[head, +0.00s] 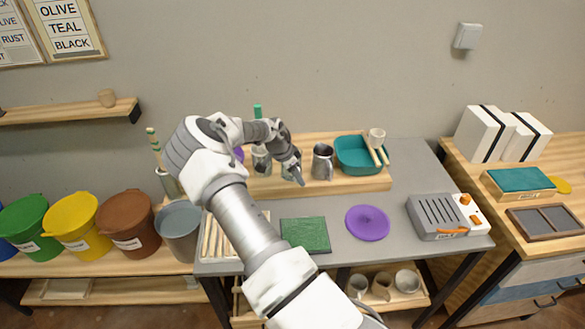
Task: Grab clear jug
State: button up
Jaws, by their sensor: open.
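My gripper (297,176) is open and points down over the wooden board (350,183) at the back of the grey table. A pale, see-through vessel (286,172) shows just behind the fingers and is mostly hidden by them; it may be the clear jug. Whether the fingers are around it or in front of it I cannot tell. Another pale vessel (261,160) with something green in or behind it stands to the left. A grey metal-looking jug (322,162) stands upright just right of my gripper.
A green mat (305,235), purple disc (367,223) and grey device (436,217) lie in front. Several buckets, including a brown one (126,220), stand left.

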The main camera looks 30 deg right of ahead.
grip_shut()
dwell(1.4)
